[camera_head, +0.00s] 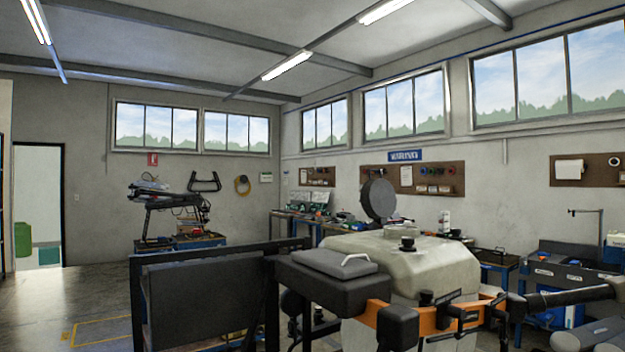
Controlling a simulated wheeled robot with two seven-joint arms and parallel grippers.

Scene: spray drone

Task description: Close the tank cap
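The spray drone stands in the lower right of the head view, with a pale whitish tank (345,243) on its body. The tank cap (379,199) is a dark round disc. It stands upright above the back of the tank top, tilted open and not lying flat. Its hinge and the tank opening cannot be made out clearly from here. A small dark knob (407,244) sits on the tank top in front of the cap. Neither of my grippers shows in this view.
A black box with a pale handle (335,262) and an orange frame part (436,318) are at the drone's front. A dark drone arm (567,298) reaches right. A dark panel (200,300) stands at left. Workbenches line the back; the floor at far left is clear.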

